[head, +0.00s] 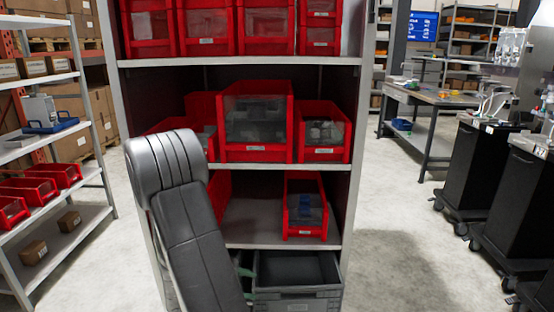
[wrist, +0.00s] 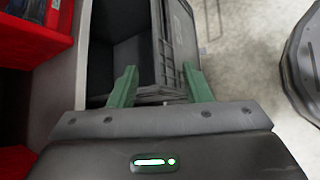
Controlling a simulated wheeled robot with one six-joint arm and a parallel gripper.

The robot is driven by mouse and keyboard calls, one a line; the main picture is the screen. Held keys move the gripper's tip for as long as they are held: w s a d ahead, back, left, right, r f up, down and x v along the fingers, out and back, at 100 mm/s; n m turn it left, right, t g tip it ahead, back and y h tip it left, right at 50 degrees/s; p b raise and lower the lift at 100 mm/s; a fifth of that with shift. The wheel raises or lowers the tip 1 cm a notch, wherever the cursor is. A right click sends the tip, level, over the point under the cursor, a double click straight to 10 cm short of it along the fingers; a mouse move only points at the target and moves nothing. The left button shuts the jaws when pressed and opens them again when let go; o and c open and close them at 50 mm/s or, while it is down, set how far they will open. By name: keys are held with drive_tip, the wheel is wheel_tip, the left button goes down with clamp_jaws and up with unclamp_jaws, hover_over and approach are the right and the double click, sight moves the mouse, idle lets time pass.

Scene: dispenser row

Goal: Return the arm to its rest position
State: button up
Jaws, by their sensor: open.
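In the head view my dark grey arm (head: 190,215) reaches down in front of the left side of the shelf. Only a bit of green finger shows there, beside the grey crate (head: 297,305) at the bottom; the rest of the gripper is hidden behind my arm.
The shelf unit (head: 240,62) stands straight ahead with red bins, one (head: 305,207) on the lower board. Another rack (head: 90,100) stands at left. A workbench (head: 430,97) and black wheeled cabinets (head: 475,165) are at right. Open floor (head: 390,250) lies between shelf and cabinets.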

sight(277, 290)
drive_tip(key=b+x, duration=0.1)
drive_tip(key=x, duration=0.9)
drive_tip(key=shift+w, duration=0.1)
